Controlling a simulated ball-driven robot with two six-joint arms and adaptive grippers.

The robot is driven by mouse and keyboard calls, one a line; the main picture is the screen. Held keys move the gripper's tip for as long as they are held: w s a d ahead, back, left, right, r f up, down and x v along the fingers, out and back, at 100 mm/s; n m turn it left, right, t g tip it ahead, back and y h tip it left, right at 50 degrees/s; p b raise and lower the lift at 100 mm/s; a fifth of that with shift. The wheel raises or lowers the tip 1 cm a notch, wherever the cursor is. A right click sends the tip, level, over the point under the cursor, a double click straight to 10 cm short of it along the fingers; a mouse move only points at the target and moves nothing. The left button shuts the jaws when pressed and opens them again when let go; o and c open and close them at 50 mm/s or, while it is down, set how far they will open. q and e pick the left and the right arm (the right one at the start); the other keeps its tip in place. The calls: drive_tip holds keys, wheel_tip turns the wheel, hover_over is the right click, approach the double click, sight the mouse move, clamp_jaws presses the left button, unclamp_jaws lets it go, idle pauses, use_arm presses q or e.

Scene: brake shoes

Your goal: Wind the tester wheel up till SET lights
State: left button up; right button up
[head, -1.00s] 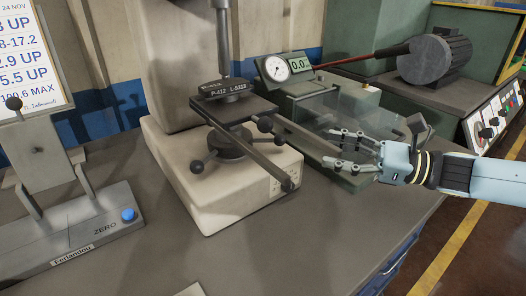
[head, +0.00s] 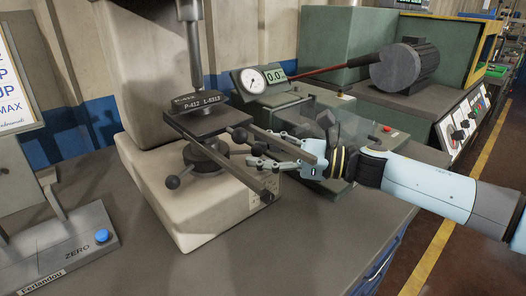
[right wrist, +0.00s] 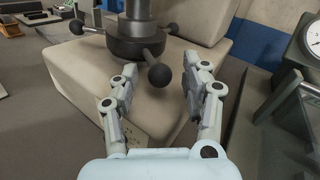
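The tester wheel (head: 205,160) is a dark hub with ball-ended spokes under the tester's plate; one ball knob (head: 172,182) points to the front left. In the right wrist view the wheel (right wrist: 138,45) is at the top, and a black ball knob (right wrist: 160,75) sits between and just beyond my fingertips. My right gripper (head: 250,150) is open beside the wheel's right side, its fingers pointing at it. I cannot tell whether it touches a knob. A block marked P-412 (head: 198,101) lies on the plate under the ram. My left gripper is out of view. I see no lit SET lamp.
A long bar (head: 228,168) slants across in front of the wheel. A dial gauge (head: 252,81) with a 0.0 readout stands behind on a green machine. A stand with a blue button (head: 102,236) is at left. The front bench (head: 260,250) is clear.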

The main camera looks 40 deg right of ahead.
clamp_jaws()
drive_tip(key=shift+s+a+m+t+h+p, duration=0.3)
drive_tip(key=shift+s+m+t+h+p, duration=0.1)
drive_tip(key=shift+s+m+h+p, duration=0.1)
drive_tip(key=shift+s+a+m+t+h, duration=0.3)
drive_tip(key=shift+a+m+t+h, duration=0.15)
drive_tip(key=shift+h, duration=0.3)
drive_tip(key=shift+s+a+m+t+h, duration=0.2)
drive_tip(key=shift+s+m+t+h, duration=0.15)
drive_tip(key=shift+m+h, duration=0.3)
drive_tip(key=shift+o, duration=0.3)
unclamp_jaws()
drive_tip(key=v, duration=1.2)
